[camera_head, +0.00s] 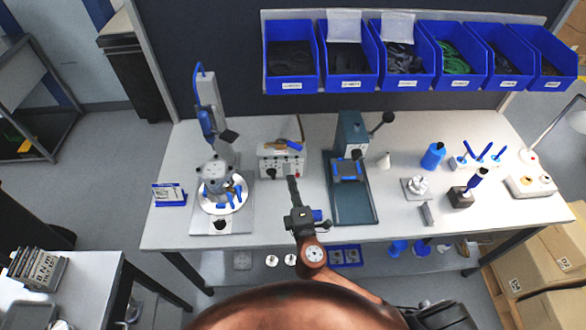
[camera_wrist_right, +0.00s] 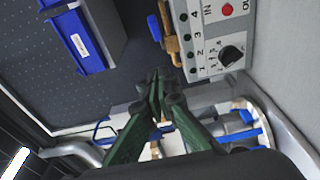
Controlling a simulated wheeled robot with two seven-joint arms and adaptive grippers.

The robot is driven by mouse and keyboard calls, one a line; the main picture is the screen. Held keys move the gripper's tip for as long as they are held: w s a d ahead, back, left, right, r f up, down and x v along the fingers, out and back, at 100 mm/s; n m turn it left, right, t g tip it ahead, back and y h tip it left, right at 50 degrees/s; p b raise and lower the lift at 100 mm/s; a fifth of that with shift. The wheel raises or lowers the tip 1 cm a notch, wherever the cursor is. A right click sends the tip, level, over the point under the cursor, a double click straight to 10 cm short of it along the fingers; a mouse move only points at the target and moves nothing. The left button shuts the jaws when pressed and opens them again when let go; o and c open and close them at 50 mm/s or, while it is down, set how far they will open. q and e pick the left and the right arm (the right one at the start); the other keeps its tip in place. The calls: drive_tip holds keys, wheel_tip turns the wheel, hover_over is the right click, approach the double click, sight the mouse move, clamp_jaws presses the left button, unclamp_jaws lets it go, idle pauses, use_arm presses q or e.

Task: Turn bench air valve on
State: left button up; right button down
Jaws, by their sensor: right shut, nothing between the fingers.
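A light grey control box (camera_head: 280,163) stands on the bench, left of centre. A brass fitting with a blue lever (camera_head: 292,145) sits at its top rear; this looks like the air valve. In the right wrist view the box (camera_wrist_right: 198,45) shows a row of numbered ports, a black knob (camera_wrist_right: 232,54) and a red button (camera_wrist_right: 228,9). Part of the brass fitting (camera_wrist_right: 170,40) shows along its edge. My right gripper (camera_head: 292,181) is shut and empty, just in front of the box. Its green fingers (camera_wrist_right: 158,85) meet at the tips. My left gripper is out of view.
A white round fixture with a grey housing (camera_head: 215,172) stands left of the box. A green press (camera_head: 350,195) stands to its right. Blue bins (camera_head: 291,84) hang along the rear panel. A blue label stand (camera_head: 169,195) is at the bench's left.

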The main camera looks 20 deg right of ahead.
drive_tip(key=p, duration=0.1)
approach(290, 146)
drive_tip(key=w+a, duration=0.3)
drive_tip(key=d, duration=0.1)
drive_tip(key=w+d, duration=0.2)
drive_tip(key=shift+r+p, duration=0.25)
drive_tip(key=shift+p, duration=0.05)
drive_tip(key=shift+w+d+f, duration=0.1)
drive_tip(key=shift+w+d, duration=0.2)
